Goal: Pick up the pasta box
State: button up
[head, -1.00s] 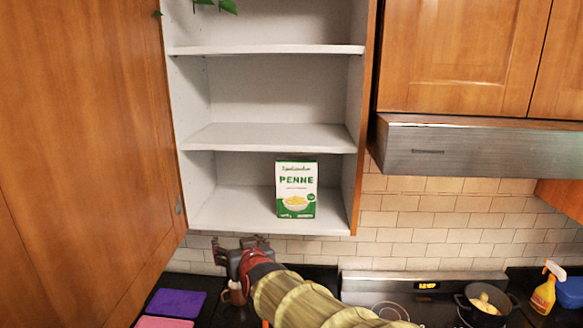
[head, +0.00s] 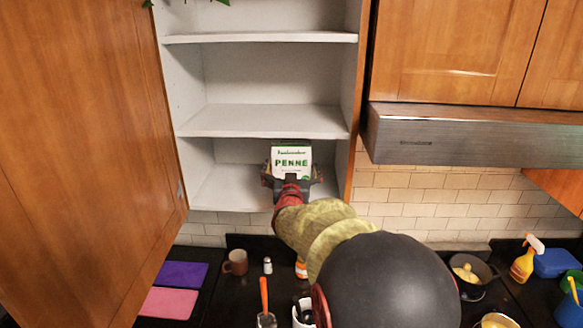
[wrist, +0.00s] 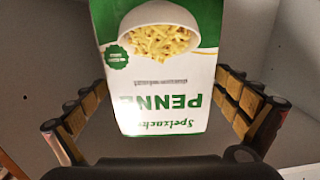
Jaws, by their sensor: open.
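The pasta box (head: 291,158), white and green with "PENNE" on it, stands upright on the bottom shelf of the open cabinet. My gripper (head: 291,180) is in front of it at shelf height and hides its lower part in the head view. In the wrist view the box (wrist: 160,70) appears upside down between the two padded fingers of my gripper (wrist: 158,105). The fingers are open, one on each side of the box, with a visible gap on both sides.
The bottom shelf (head: 222,190) is bare beside the box, under a middle shelf (head: 265,121). An open wooden door (head: 90,140) stands on the left, and a range hood (head: 470,135) is on the right. A mug (head: 236,262) and a pot (head: 470,275) are on the counter below.

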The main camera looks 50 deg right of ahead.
jog(key=shift+x, duration=1)
jog(key=shift+a, duration=0.1)
jog(key=c, duration=0.3)
jog(key=c, duration=1)
jog(key=shift+r, duration=0.1)
jog(key=shift+c, duration=0.6)
jog(key=shift+r, duration=0.1)
